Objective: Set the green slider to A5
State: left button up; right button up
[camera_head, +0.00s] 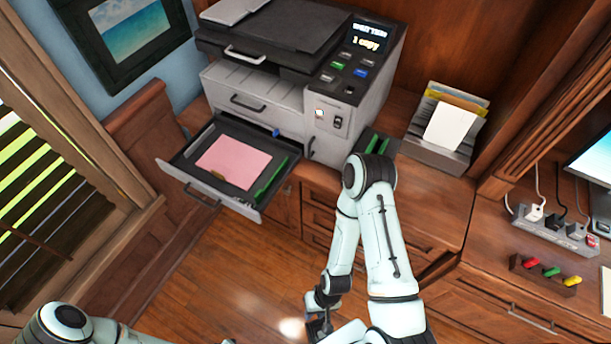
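The printer's paper tray (249,209) is pulled out and holds a pink sheet (240,163). A long green slider (271,180) lies along the right side inside the tray, apart from the sheet's edge. A small blue tab (276,133) shows at the back of the tray. Size markings are too small to read. My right gripper (319,326) hangs low near the bottom edge, over the floor and well away from the slider. It holds nothing that I can see, and its finger opening is unclear. My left arm shows only at the lower left; its gripper is out of view.
The grey printer (330,85) stands on a wood cabinet with its display lit. My right elbow partly hides a small dark, green-marked item (384,145) beside it. A paper sorter (447,125) and a power strip (553,232) stand to the right. Floor before the tray is clear.

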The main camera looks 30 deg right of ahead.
aim_at(273, 178)
jog(key=z, duration=0.7)
